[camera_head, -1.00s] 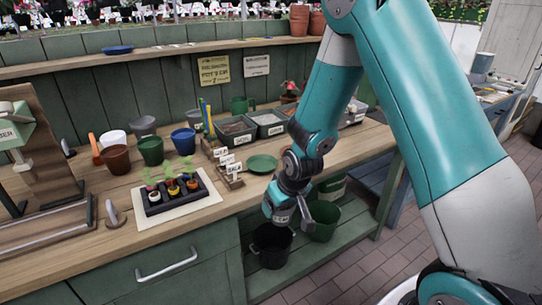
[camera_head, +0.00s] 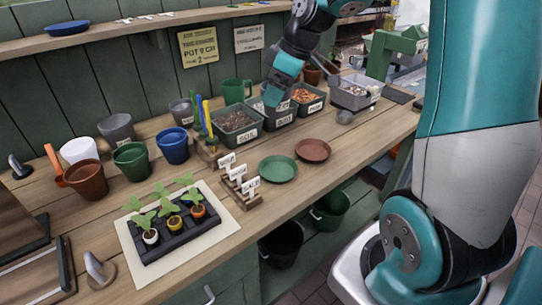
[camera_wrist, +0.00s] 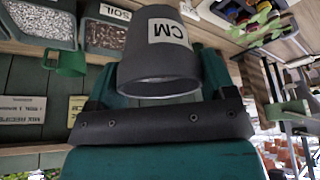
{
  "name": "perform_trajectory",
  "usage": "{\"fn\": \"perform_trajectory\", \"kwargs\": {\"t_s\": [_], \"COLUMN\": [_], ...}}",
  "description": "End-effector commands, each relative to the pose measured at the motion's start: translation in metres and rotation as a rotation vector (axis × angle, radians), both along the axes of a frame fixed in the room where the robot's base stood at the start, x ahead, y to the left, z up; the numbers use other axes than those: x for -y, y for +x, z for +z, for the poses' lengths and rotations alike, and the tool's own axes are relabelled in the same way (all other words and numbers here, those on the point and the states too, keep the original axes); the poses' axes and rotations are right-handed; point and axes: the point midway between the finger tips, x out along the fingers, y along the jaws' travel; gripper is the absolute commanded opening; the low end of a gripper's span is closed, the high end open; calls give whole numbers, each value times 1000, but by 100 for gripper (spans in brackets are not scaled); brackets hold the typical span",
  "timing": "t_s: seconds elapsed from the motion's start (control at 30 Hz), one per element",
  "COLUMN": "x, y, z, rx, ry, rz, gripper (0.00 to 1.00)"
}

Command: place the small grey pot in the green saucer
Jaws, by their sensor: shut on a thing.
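The green saucer (camera_head: 278,168) lies flat and empty on the bench in the head view, left of a terracotta saucer. My gripper (camera_head: 273,97) is over the labelled trays, up and a little left of the green saucer. In the wrist view my gripper (camera_wrist: 160,95) is shut on a dark grey pot (camera_wrist: 152,72) with a white "CM" label, between its two teal fingers. In the head view the held pot is mostly hidden and I cannot make it out clearly. The green saucer does not show in the wrist view.
Other grey pots (camera_head: 117,130) stand at the back left with white, brown, green and blue pots. A seedling tray (camera_head: 175,232) and a small label rack (camera_head: 238,183) are left of the saucer. The terracotta saucer (camera_head: 313,150) is close on its right. Trays of soil (camera_head: 238,124) stand behind.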

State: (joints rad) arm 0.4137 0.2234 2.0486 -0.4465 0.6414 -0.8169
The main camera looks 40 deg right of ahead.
Motion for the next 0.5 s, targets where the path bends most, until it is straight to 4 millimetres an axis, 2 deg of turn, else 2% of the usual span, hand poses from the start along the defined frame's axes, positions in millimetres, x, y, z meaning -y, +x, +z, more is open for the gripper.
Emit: {"fn": "perform_trajectory", "kwargs": {"t_s": [0.3,0.5], "x": [4,3], "y": [-3,-2], "z": [-90,-135], "rx": [-10,-7], "ry": [4,1], "rz": [-10,-8], "gripper": [52,52]}}
